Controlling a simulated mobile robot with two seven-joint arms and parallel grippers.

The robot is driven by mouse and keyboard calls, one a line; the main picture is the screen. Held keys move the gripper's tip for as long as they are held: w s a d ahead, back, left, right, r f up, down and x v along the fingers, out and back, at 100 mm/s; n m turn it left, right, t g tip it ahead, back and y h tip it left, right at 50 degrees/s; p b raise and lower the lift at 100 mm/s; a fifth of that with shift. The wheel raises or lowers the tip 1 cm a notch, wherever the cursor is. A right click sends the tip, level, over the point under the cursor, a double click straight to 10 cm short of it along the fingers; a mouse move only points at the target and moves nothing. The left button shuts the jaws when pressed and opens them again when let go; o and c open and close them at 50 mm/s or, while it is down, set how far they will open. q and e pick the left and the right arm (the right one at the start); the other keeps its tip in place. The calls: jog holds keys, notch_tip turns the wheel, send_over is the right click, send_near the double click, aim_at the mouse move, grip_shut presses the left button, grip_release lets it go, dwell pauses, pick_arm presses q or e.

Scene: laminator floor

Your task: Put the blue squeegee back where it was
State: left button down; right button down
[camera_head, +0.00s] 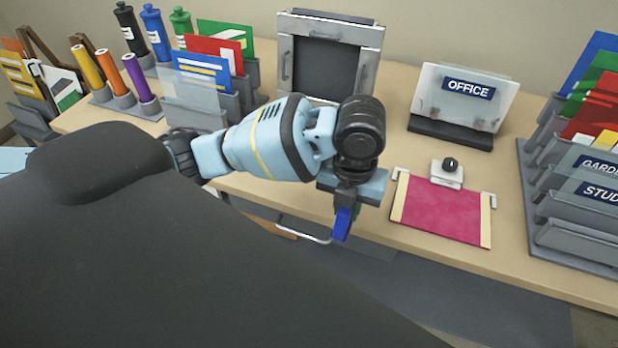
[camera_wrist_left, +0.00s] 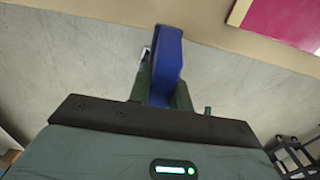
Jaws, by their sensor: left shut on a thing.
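The blue squeegee (camera_head: 342,225) is held by my left gripper (camera_head: 347,207), which is shut on it. They are at the front edge of the table, left of the red mat, with the squeegee hanging down in front of the edge. In the left wrist view the blue squeegee (camera_wrist_left: 166,62) stands up between the dark green fingers of the left gripper (camera_wrist_left: 160,88). Part of the squeegee is hidden by the fingers. My right gripper is not in view.
The table (camera_head: 400,232) carries a red mat (camera_head: 440,210), a small white block with a black knob (camera_head: 447,174), an OFFICE sign stand (camera_head: 460,100) and a grey-framed machine (camera_head: 328,55). Bottles, coloured tubes and folder racks stand left. A labelled rack (camera_head: 580,215) stands right.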

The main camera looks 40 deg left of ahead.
pick_arm(q)
jog(key=w+a, duration=0.2)
jog(key=a, duration=0.2)
jog(key=w+a+f, duration=0.1)
jog(key=w+a, duration=0.2)
jog(key=a, duration=0.1)
jog(key=w+a, duration=0.3)
jog(key=a, duration=0.1)
jog(key=shift+a+f, duration=0.15)
jog(key=shift+a, duration=0.2)
jog(key=f, duration=0.2)
jog(key=a+f, duration=0.1)
jog(key=shift+w+f, duration=0.2)
jog(key=shift+w, duration=0.05)
jog(key=shift+f, duration=0.1)
jog(key=shift+f, duration=0.15)
jog(key=c, duration=1.3)
grip_release()
notch_tip(320, 180, up, 12)
jog(key=shift+d+r, duration=0.1)
jog(key=shift+r, duration=0.05)
